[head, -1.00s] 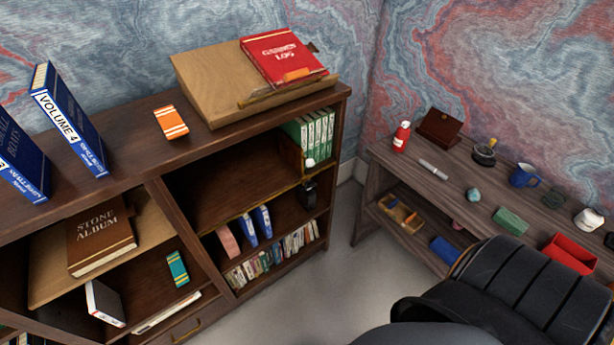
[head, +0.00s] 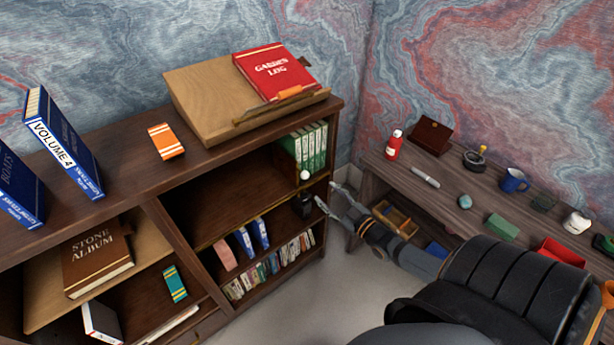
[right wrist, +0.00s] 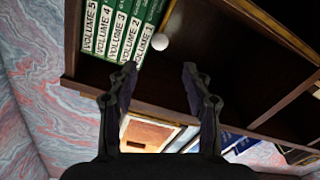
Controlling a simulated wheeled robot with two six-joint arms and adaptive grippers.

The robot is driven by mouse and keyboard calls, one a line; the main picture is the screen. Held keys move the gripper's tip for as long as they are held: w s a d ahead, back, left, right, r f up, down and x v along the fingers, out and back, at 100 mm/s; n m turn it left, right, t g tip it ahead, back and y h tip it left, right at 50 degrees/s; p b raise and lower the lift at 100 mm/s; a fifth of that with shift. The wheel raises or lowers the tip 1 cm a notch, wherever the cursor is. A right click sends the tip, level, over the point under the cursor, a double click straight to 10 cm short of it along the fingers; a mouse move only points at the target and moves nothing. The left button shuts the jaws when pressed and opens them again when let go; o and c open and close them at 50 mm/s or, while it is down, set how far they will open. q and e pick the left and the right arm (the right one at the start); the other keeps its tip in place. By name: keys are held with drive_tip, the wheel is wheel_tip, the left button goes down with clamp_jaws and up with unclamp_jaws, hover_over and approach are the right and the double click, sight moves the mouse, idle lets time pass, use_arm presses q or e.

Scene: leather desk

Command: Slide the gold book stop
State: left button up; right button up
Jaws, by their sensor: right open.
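The gold book stop (right wrist: 172,18) shows as a narrow gold edge with a round white knob (right wrist: 159,41) in the right wrist view. It stands beside a row of green volumes (right wrist: 119,30). In the head view the white knob (head: 304,176) sits at the front of the upper shelf, below the green volumes (head: 309,146). My right gripper (head: 327,194) is open and empty, in front of the bookcase's right end. In the right wrist view its fingertips (right wrist: 159,72) are spread, with the knob just beyond and between them, apart from it. My left gripper is out of view.
The shelf (head: 225,200) left of the stop is clear. A cluttered side desk (head: 440,190) stands right of my right arm. A slanted stand (head: 205,100) with a red book tops the bookcase.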

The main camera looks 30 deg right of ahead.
sight(308, 177)
drive_tip(key=w+b, duration=0.2)
drive_tip(key=w, duration=0.1)
drive_tip(key=w+b, duration=0.2)
drive_tip(key=w, duration=0.2)
drive_tip(key=w+a+b, duration=0.1)
drive_tip(key=w+b, duration=0.1)
drive_tip(key=w, duration=0.1)
drive_tip(key=shift+w+f, duration=0.15)
drive_tip(key=shift+w, duration=0.05)
drive_tip(key=shift+c, duration=0.2)
clamp_jaws()
